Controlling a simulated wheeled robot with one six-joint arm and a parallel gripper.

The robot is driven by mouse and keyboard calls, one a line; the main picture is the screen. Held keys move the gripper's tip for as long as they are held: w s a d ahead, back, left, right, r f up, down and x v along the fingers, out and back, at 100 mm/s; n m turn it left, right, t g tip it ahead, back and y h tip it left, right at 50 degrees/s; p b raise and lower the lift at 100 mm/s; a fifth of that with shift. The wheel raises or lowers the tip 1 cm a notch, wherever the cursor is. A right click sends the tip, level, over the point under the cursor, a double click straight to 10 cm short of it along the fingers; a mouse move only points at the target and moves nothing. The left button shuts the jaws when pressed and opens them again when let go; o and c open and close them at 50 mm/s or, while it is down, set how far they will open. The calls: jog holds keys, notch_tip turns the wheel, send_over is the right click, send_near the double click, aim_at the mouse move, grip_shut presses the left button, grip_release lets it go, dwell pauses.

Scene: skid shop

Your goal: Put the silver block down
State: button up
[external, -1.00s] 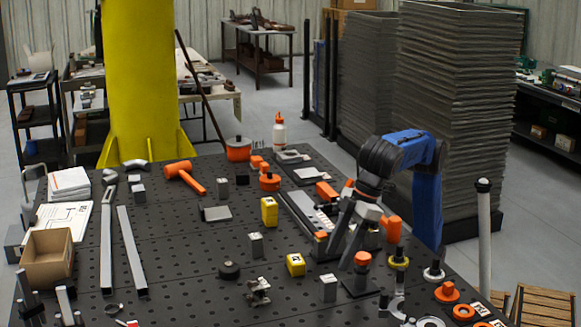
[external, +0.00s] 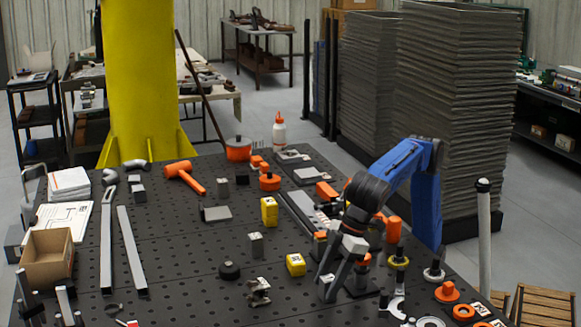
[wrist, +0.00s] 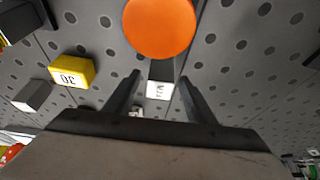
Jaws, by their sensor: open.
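A small silver block with a labelled white face (wrist: 157,91) shows between my fingers in the wrist view. It stands on the dark perforated table (external: 190,265). In the external view my gripper (external: 328,285) reaches down to the table's front part and hides most or all of this block. My gripper (wrist: 159,79) is open in the wrist view, with one finger on each side of the block. I cannot tell whether either finger touches it. Another silver block (external: 256,245) stands further left, also in the wrist view (wrist: 35,95).
An orange-topped post (wrist: 160,27) is close beyond my fingertips. A yellow block (external: 296,264) stands to the left, with another yellow block (external: 269,211) behind it. Orange and black parts crowd the right.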

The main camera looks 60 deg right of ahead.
aim_at(328, 278)
grip_shut()
jog(key=shift+r, duration=0.15)
notch_tip(328, 278, up, 10)
jog(key=shift+w+f, duration=0.1)
dwell(0.4)
